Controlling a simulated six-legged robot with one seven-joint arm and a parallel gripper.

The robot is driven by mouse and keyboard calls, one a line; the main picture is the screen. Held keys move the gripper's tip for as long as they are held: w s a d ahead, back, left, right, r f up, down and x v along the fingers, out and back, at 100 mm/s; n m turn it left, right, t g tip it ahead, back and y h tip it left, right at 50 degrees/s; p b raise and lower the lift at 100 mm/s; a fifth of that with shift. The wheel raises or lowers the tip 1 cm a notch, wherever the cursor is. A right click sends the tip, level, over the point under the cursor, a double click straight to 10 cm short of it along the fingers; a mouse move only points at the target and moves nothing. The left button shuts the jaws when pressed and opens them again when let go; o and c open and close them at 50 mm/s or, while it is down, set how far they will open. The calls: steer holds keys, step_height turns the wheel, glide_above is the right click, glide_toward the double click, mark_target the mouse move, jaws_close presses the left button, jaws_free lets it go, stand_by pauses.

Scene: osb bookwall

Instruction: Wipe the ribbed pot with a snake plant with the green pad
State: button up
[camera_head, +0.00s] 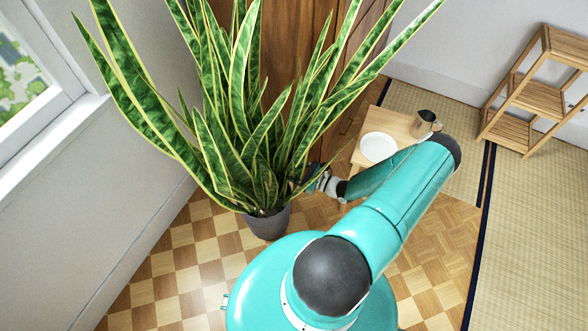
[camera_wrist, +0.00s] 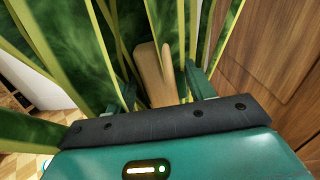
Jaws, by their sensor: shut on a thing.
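The ribbed pot (camera_head: 268,223) stands on the floor at the lower middle of the head view, dark grey, upright, with the tall snake plant (camera_head: 240,130) rising from it. Ribs are too small to make out. My gripper (camera_head: 305,181) is among the leaves, just above and right of the pot, partly hidden by them. In the wrist view my gripper (camera_wrist: 163,85) is shut on a tan, wooden-looking piece (camera_wrist: 150,72), seemingly the handle of the green pad. The pad's green face is hidden, so contact with the pot cannot be told.
Leaves crowd the wrist view. A wooden door or cabinet (camera_wrist: 262,55) is close on the right there. A small table (camera_head: 396,124) with a white plate (camera_head: 379,147) and a metal jug (camera_head: 424,122) stands right of the plant. A wooden shelf (camera_head: 535,98) is farther right. A wall is left.

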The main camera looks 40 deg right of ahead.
mark_target(294, 166)
steer(key=shift+x, duration=1)
stand_by(0.4)
steer(key=shift+w+d, duration=0.25)
steer(key=shift+d, duration=0.6)
steer(key=shift+w+d, duration=0.25)
steer(key=shift+d, duration=0.6)
steer(key=shift+w, duration=0.15)
steer(key=shift+s+a, duration=0.2)
steer(key=shift+a, duration=0.75)
steer(key=shift+s+a, duration=0.25)
steer(key=shift+a, duration=0.65)
steer(key=shift+s+d+r, duration=0.1)
steer(key=shift+r, duration=1.2)
steer(key=shift+w+d, duration=0.25)
steer(key=shift+d, duration=0.65)
steer(key=shift+w+d, duration=0.25)
steer(key=shift+d, duration=0.65)
steer(key=shift+s, duration=0.1)
steer(key=shift+a, duration=0.1)
